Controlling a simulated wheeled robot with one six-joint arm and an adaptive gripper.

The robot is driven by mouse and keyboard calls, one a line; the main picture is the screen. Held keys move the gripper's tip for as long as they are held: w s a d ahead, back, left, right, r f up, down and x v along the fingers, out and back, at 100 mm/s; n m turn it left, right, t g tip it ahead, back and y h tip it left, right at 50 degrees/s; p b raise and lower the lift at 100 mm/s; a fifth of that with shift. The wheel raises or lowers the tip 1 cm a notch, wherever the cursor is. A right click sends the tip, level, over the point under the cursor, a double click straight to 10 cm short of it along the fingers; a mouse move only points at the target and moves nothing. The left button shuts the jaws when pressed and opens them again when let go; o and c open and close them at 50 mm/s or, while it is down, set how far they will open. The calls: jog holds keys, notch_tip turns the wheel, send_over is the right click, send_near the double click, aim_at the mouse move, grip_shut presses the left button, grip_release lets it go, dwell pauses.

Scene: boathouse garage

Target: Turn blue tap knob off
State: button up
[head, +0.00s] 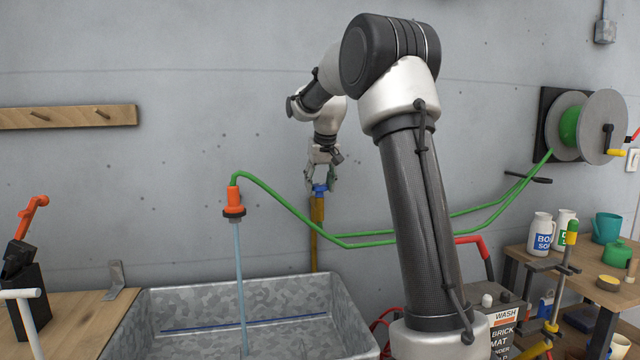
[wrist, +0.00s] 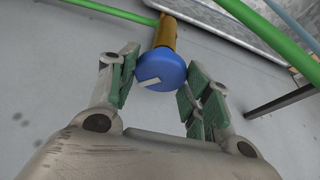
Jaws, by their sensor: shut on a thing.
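The blue tap knob (head: 320,190) sits on top of an upright brass-coloured pipe (head: 317,240) by the grey wall. In the wrist view the knob (wrist: 166,68) is a round blue disc with a white mark, which lies slightly tilted from level. My gripper (head: 321,182) is at the knob from above, its green-padded fingers on both sides of it. The wrist view shows the gripper (wrist: 160,76) shut on the knob. Water (head: 239,285) streams from the orange nozzle (head: 234,203) into the metal trough (head: 340,310).
A green hose (head: 350,243) runs from the nozzle past the pipe to the wall reel (head: 585,125). A wooden peg rail (head: 65,116) is on the left wall. A bench with bottles (head: 541,233) and cans stands at right.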

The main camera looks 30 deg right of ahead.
jog(key=m+h, duration=0.1)
jog(key=m, duration=0.2)
jog(key=m+g+h, duration=0.1)
jog(key=m, duration=0.3)
jog(key=shift+w+a+h, duration=0.1)
jog(key=shift+a+h, duration=0.1)
jog(key=shift+h, duration=0.1)
jog(key=m+g, duration=0.1)
jog(key=m, duration=0.3)
jog(key=shift+w+h, duration=0.1)
jog(key=shift+h, duration=0.2)
jog(key=m+g, duration=0.1)
jog(key=m, duration=0.2)
jog(key=shift+w+m+g, duration=0.1)
jog(key=shift+m+g, duration=0.2)
jog(key=shift+g, duration=0.1)
jog(key=m+g, duration=0.1)
jog(key=m, duration=0.3)
jog(key=shift+w+m+g, duration=0.1)
jog(key=shift+m+g, duration=0.2)
jog(key=shift+g, duration=0.1)
jog(key=m, duration=0.2)
jog(key=m+g+y, duration=0.1)
jog(key=m, duration=0.2)
jog(key=shift+g, duration=0.3)
jog(key=o, duration=1)
